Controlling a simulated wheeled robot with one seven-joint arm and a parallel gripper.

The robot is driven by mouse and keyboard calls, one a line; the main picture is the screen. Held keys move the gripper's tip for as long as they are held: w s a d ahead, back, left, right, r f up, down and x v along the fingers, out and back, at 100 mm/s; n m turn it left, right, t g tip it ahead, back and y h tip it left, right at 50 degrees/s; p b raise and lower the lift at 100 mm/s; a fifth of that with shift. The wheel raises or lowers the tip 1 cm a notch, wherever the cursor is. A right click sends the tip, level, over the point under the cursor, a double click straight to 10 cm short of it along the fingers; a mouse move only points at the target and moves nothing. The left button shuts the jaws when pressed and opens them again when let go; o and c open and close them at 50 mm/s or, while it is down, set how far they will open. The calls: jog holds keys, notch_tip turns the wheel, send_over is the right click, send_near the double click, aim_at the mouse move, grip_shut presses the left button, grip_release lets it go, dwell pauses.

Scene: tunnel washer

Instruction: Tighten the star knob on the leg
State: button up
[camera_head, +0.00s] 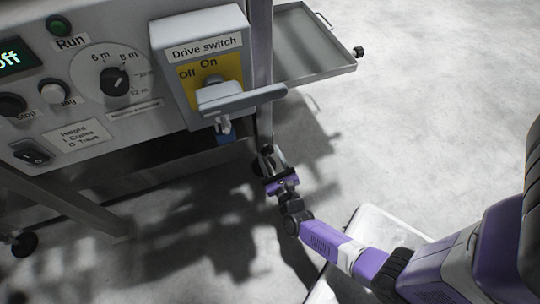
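The machine's right-hand leg (265,117) is a pale upright post that runs down beside the drive switch box. My gripper (267,154) is low at this leg, with its fingers pointing up the picture towards the leg's lower end. A dark shape (257,169) shows around the fingers; it may be the star knob or the leg's foot, and I cannot tell which. The gripper hides much of this spot. The fingers are small and dark here, so whether they are open or shut on something is unclear.
The control panel (85,125) and the drive switch box (205,55) with its grey lever (242,98) overhang the leg. A metal tray (305,48) with a black knob (358,52) juts out to the right. A black knob-like part (24,243) is at lower left. Floor is clear at right.

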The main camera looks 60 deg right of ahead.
jog(key=shift+o, duration=1.1)
jog(key=shift+s, duration=0.1)
jog(key=p+v, duration=0.2)
jog(key=v, duration=0.5)
jog(key=shift+s+a, duration=0.25)
